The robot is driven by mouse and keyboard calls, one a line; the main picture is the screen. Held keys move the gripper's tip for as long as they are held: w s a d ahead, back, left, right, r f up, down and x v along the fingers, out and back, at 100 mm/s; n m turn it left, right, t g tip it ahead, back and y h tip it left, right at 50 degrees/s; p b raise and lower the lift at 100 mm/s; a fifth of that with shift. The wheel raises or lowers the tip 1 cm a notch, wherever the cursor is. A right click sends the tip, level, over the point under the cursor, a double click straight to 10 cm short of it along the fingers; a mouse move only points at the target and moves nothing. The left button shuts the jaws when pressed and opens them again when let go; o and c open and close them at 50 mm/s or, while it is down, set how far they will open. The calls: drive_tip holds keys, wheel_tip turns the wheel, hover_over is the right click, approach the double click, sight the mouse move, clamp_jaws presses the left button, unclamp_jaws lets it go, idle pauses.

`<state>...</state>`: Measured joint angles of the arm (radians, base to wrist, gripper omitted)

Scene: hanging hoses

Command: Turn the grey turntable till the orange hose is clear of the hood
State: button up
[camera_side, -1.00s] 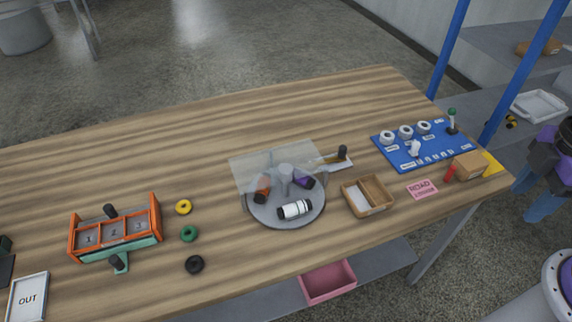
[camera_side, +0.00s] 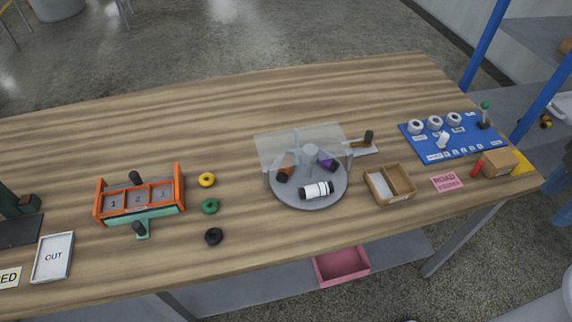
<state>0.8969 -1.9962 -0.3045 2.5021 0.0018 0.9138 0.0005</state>
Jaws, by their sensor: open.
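The round grey turntable (camera_side: 291,194) sits on the wooden table with a grey post (camera_side: 310,156) at its middle. The orange hose (camera_side: 285,172) is a short dark-ended roll on its left part; its upper end shows through the clear hood (camera_side: 290,143). A purple hose (camera_side: 325,160) lies on the right part, at the hood's lower right. A white hose (camera_side: 316,190) with black ends lies on the front part, outside the hood. My gripper is not in view, and nothing touches the turntable.
A handle on a plate (camera_side: 366,140) stands right of the hood. A divided wooden box (camera_side: 390,185) is close to the turntable's right. Yellow, green and black rings (camera_side: 210,206) and an orange numbered rack (camera_side: 140,199) lie to the left. The table behind is clear.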

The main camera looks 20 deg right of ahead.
drive_tip(key=shift+o, duration=0.4)
drive_tip(key=shift+w+a, duration=0.1)
drive_tip(key=shift+a, duration=0.1)
drive_tip(key=n+y, duration=0.4)
drive_tip(key=n, duration=0.1)
hover_over(311, 149)
drive_tip(key=d, duration=0.7)
drive_tip(key=x, duration=1.7)
drive_tip(key=shift+a+f, duration=0.15)
drive_tip(key=shift+a, duration=0.15)
drive_tip(key=shift+c, duration=0.3)
clamp_jaws()
